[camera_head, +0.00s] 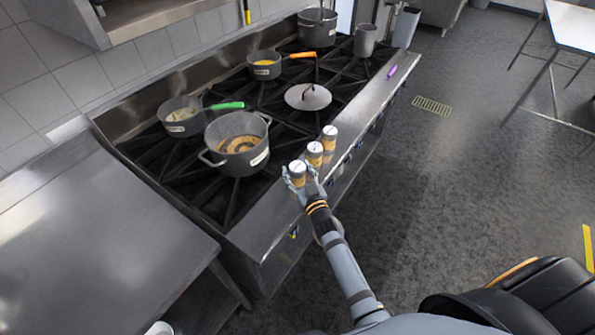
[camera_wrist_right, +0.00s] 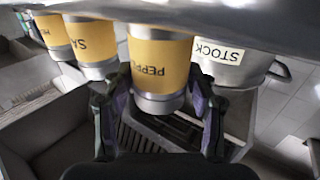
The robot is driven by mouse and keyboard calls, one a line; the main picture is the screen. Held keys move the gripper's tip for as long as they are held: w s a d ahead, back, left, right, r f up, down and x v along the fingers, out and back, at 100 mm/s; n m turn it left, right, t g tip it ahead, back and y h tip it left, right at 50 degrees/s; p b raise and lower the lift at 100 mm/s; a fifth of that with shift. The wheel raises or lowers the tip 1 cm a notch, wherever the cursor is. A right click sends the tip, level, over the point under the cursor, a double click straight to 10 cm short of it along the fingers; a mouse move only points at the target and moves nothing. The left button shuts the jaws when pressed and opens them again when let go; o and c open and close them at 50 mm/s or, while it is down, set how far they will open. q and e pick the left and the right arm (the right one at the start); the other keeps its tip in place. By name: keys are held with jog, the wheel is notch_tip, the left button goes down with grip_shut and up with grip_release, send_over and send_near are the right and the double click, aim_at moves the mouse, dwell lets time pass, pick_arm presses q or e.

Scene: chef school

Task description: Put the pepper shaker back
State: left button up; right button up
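The pepper shaker (camera_head: 297,171) is a small cylinder with a yellow-orange band and grey ends. It is at the near end of a row of three on the stove's front ledge. In the right wrist view the pepper shaker (camera_wrist_right: 161,65) shows part of its PEPPER label. My right gripper (camera_head: 301,181) has one finger on each side of it; the right wrist view also shows the gripper (camera_wrist_right: 160,95). I cannot tell whether the fingers press on it, or whether it rests on the ledge. My left gripper is out of view.
Two similar shakers stand beyond it, a middle one (camera_head: 314,153) and a far one (camera_head: 329,137). A large pot (camera_head: 259,160) labelled STOCK stands close by on the burners. Smaller pans and a lid (camera_head: 308,97) sit farther back. A bare steel counter (camera_head: 90,250) is at left.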

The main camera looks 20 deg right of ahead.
jog(key=shift+o, duration=0.6)
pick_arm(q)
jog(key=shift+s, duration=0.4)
pick_arm(e)
jog(key=shift+r, duration=0.1)
jog(key=shift+r, duration=0.2)
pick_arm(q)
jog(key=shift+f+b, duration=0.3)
pick_arm(e)
jog(key=s, duration=1.2)
jog(key=shift+d, duration=0.45)
jog(key=shift+f, duration=0.1)
